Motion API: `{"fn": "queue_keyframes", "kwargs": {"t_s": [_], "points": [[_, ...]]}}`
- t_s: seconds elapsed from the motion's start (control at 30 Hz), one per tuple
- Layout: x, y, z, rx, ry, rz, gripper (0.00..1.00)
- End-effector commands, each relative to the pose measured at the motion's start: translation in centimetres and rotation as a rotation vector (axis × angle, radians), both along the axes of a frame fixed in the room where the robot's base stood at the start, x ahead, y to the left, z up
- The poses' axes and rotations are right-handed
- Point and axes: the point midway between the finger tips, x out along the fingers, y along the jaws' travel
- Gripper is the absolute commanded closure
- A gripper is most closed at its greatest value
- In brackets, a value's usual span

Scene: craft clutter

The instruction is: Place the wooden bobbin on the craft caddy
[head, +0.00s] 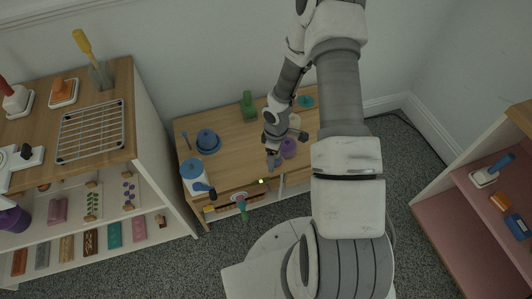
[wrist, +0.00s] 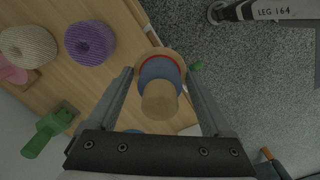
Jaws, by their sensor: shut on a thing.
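The wooden bobbin (wrist: 160,98), wound with blue, sits between the two fingers of my gripper (wrist: 161,90) in the wrist view, its pale round end facing the camera. In the head view my gripper (head: 272,160) is low over the front part of the wooden table, shut on the bobbin. The bobbin shows there only as a small bluish shape. Whether its far end touches anything below is hidden. I cannot tell for sure which thing is the craft caddy.
A loaded shelf unit (head: 155,120) stands left. Another shelf (head: 450,205) stands right. Carpet lies in front.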

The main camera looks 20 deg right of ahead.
Motion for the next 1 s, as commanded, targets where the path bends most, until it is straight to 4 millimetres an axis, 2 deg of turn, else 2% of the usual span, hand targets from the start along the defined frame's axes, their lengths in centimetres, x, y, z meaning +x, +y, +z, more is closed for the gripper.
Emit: {"fn": "queue_keyframes", "kwargs": {"t_s": [0.03, 0.2, 0.43, 0.67, 0.9, 1.0], "points": [[0.9, 0.7, -1.0, 0.002, -0.002, 0.002, 0.82], [4.1, 3.0, -3.5, 0.002, -0.002, -0.001, 0.82], [7.6, 5.5, -5.9, 0.001, -0.001, -0.002, 0.82], [8.4, 6.1, -6.7, 0.001, 0.001, -0.003, 0.82], [8.4, 6.1, -10.1, 0.001, 0.000, -0.004, 0.82], [8.4, 6.0, -10.2, 0.000, -0.001, -0.003, 0.82]]}}
